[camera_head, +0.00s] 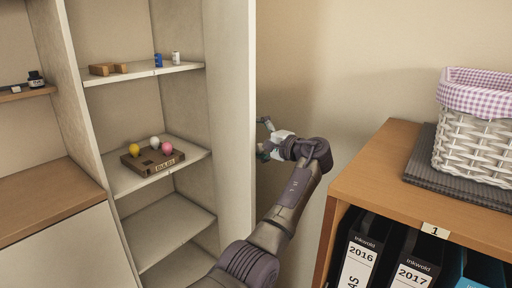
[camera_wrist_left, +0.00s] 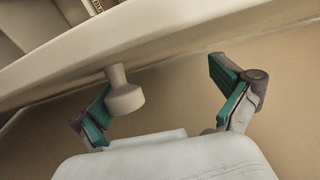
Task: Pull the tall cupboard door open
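The tall cupboard door (camera_head: 231,120) stands open, seen nearly edge-on right of the cupboard's shelves (camera_head: 150,182). My left gripper (camera_head: 266,139) is at the door's outer side, to the right of its edge. In the left wrist view, a pale round knob (camera_wrist_left: 125,92) sticks out from the door (camera_wrist_left: 190,40). The knob lies between the spread green-padded fingers of my left gripper (camera_wrist_left: 168,100), closer to the left finger. The fingers are open and not clamped on it. The head view does not show the knob clearly. My right gripper is not in view.
Shelves hold a brown box with coloured balls (camera_head: 147,158), a wooden block (camera_head: 107,69) and small bottles. At right, a wooden cabinet (camera_head: 385,165) carries a white basket (camera_head: 475,145), with binders (camera_head: 360,255) below. A narrow space lies between door and cabinet.

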